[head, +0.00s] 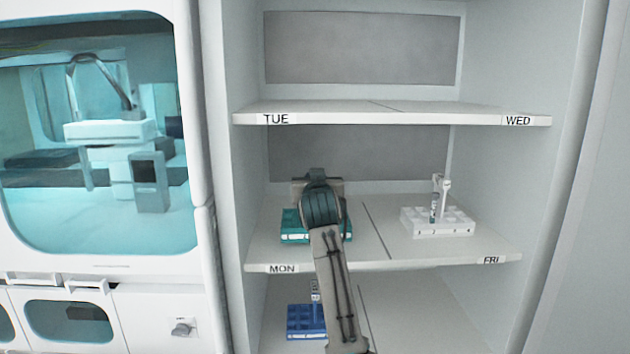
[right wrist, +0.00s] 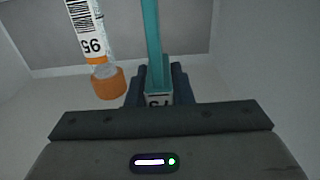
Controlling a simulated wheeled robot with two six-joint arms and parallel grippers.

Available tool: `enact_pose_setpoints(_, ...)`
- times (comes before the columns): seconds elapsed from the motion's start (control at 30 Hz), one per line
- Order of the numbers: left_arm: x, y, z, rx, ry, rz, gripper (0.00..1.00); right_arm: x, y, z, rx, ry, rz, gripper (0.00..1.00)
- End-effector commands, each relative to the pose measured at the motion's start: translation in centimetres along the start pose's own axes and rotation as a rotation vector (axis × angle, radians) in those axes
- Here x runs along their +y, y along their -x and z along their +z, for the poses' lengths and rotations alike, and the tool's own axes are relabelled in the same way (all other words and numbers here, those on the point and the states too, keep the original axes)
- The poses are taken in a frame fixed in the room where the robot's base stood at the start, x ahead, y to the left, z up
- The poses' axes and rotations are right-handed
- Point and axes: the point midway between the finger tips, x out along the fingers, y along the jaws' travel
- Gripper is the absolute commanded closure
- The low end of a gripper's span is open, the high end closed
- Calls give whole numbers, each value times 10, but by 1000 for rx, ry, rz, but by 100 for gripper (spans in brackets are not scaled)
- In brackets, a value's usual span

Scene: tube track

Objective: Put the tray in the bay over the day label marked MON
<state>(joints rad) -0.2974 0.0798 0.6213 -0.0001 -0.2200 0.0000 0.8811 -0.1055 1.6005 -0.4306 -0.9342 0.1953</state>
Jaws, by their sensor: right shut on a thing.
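The teal tray (head: 295,227) shows in the head view in the left bay of the middle shelf, over the MON label (head: 282,268). My right gripper (head: 320,195) is over it and hides most of it. In the right wrist view my right gripper (right wrist: 158,92) is shut on the tray's teal upright handle (right wrist: 152,35). A tube with an orange cap (right wrist: 108,82) and a label reading 95 hangs or stands to the left of the handle. Whether the tray rests fully on the shelf is hard to tell. My left gripper is not in view.
A white tray (head: 438,226) with a tube stands in the FRI (head: 491,260) bay. A blue tray (head: 304,322) stands on the shelf below. The upper TUE (head: 276,119) and WED (head: 518,121) bays look empty. A glass-fronted cabinet (head: 100,220) is at left.

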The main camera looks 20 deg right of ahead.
Motion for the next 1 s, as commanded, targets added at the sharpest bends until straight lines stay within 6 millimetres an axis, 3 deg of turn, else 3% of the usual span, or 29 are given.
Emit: enact_pose_setpoints(1.0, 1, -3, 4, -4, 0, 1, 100, -1, 6, 10, 1, 0, 0, 100)
